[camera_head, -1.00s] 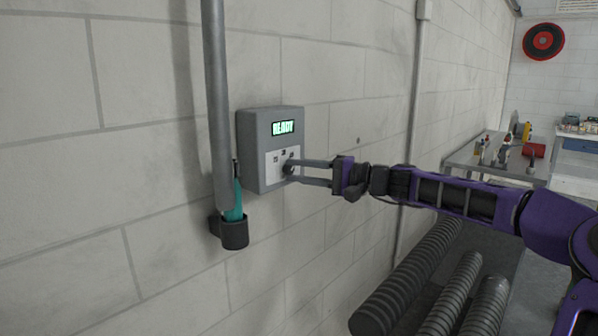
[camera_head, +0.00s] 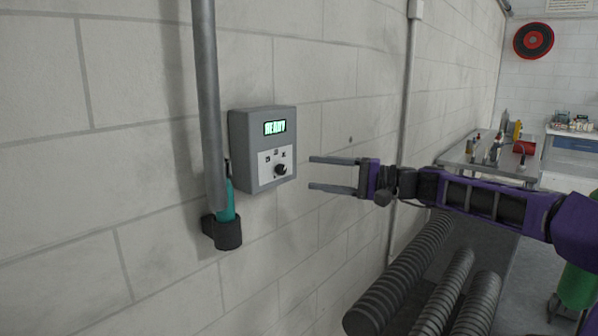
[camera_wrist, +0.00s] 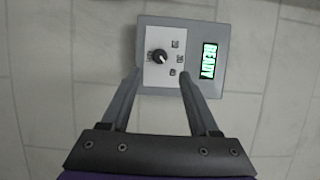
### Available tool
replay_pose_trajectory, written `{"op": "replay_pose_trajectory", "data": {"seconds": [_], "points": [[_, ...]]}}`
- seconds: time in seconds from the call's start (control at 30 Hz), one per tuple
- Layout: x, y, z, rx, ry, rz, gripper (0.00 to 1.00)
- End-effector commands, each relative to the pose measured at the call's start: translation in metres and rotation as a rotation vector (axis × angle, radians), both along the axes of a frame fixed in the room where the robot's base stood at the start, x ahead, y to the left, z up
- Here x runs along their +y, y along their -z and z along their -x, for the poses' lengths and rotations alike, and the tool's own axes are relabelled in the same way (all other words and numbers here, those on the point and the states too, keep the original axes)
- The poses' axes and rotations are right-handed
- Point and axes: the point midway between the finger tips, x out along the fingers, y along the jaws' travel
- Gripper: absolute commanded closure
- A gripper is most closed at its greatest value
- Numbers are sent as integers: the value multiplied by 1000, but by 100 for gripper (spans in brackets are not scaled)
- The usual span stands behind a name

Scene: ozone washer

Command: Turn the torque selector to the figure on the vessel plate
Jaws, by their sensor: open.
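The torque selector (camera_head: 281,170) is a black knob on a white plate on the front of a grey box (camera_head: 238,150) on the wall. Several small marks sit around it, too small to read. A lit green display (camera_head: 275,127) above it reads READY. In the wrist view the knob (camera_wrist: 158,57) has a pale pointer line and stands beyond the fingertips. My gripper (camera_head: 312,173) is open and empty, apart from the knob, to its right in the head view. It also shows in the wrist view (camera_wrist: 159,75). I cannot make out a vessel plate.
A grey vertical pipe (camera_head: 206,100) and a teal tool (camera_head: 226,205) in a black holder (camera_head: 229,234) are left of the box. Ribbed dark cylinders (camera_head: 400,280) lie below my arm. A metal bench (camera_head: 465,160) with items stands behind.

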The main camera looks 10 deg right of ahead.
Motion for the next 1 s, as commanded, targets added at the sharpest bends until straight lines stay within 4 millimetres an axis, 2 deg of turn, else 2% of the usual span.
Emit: {"op": "replay_pose_trajectory", "data": {"seconds": [0.03, 0.2, 0.4, 0.6, 1.0], "points": [[-13, 0, 7, 1, 5, 1, 38], [-48, 0, 28, 1, 4, 1, 38], [-76, 0, 46, 1, 2, 1, 38], [-88, 1, 54, 1, 0, -1, 38], [-88, 1, 55, 0, -1, 0, 38]]}}
